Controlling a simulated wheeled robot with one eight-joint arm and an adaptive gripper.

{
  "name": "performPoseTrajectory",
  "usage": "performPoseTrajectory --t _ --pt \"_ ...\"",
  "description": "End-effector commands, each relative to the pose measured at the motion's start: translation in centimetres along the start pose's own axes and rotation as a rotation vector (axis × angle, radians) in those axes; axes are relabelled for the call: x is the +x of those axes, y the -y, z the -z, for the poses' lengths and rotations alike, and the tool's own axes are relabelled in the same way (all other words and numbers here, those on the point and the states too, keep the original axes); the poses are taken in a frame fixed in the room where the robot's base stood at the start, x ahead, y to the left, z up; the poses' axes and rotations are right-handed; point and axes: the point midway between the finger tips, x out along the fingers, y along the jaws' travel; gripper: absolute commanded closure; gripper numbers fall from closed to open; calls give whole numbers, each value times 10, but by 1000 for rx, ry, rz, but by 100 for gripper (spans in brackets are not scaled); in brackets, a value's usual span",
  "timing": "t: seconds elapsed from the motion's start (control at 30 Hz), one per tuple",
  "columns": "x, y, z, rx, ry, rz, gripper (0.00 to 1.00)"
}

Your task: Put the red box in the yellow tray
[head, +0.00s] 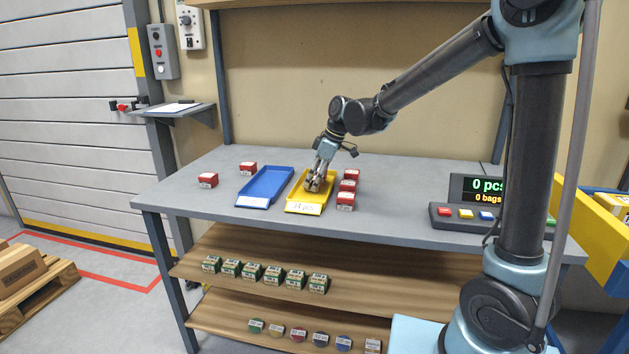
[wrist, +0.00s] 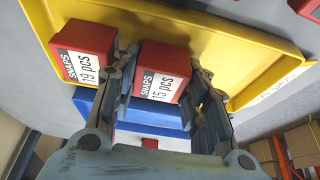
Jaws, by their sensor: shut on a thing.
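My gripper (head: 316,184) is low over the yellow tray (head: 304,208) on the table. In the wrist view the two fingers of my gripper (wrist: 163,70) are shut on a red box (wrist: 165,60) labelled "15 pcs". The yellow tray (wrist: 225,38) lies behind that box; I cannot tell whether the box touches its floor. A second red box (wrist: 85,50), labelled "19 pcs", shows just left of the fingers against the yellow tray. In the head view the fingers largely hide what is at the tray's middle.
A blue tray (head: 264,186) lies left of the yellow one. Two red boxes stand at far left, one at the back (head: 248,168) and one nearer (head: 208,180). Several red boxes (head: 346,201) line up right of the yellow tray. A display with buttons (head: 480,213) stands further right.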

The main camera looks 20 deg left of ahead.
Motion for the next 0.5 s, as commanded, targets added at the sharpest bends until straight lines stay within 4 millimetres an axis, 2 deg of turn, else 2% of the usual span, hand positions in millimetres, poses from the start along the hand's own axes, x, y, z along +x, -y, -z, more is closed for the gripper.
performPoseTrajectory --t 0.3,0.33,0.37,0.5 --pt "2 0 -1 0 0 0 89" --pt "2 0 -1 0 0 0 57" --pt "2 0 -1 0 0 0 50" --pt "2 0 -1 0 0 0 50"
